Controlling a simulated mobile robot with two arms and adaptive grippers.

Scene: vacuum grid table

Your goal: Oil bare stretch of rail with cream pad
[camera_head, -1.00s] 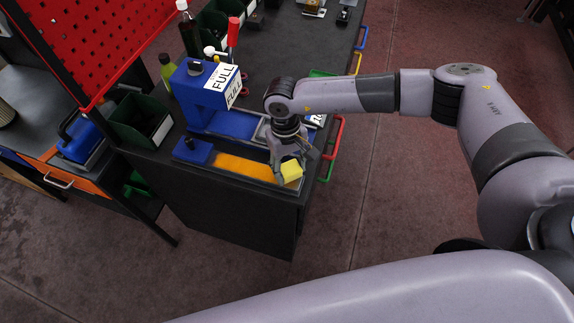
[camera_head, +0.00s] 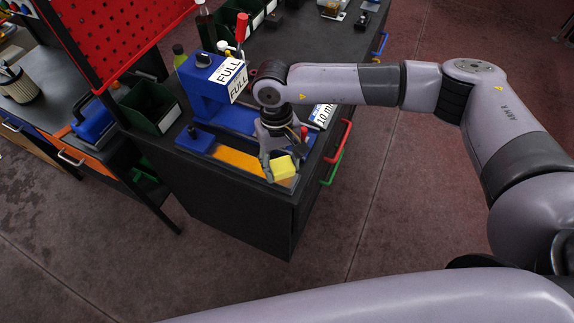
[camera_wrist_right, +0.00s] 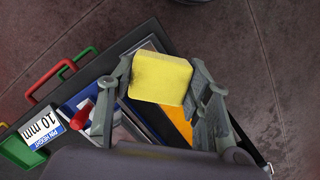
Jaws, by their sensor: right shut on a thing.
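My right gripper (camera_head: 281,167) is shut on a yellow cream pad (camera_head: 283,168), over the right part of the rail at the table's near edge. The right wrist view shows the pad (camera_wrist_right: 160,77) between both fingers. An orange-coated stretch of the rail (camera_head: 237,160) runs left from the gripper; orange also shows behind the pad in the wrist view (camera_wrist_right: 180,122). The rail's right end looks grey and is partly hidden by pad and fingers. I cannot tell whether the pad touches the rail. My left gripper is not in view.
A blue fixture (camera_head: 206,88) with "FULL" labels stands behind the rail. A red-tipped lever (camera_head: 241,28) rises near it. A green bin (camera_head: 152,108) sits to the left. Red (camera_head: 345,138) and green (camera_head: 332,170) handles stick out from the table's right side.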

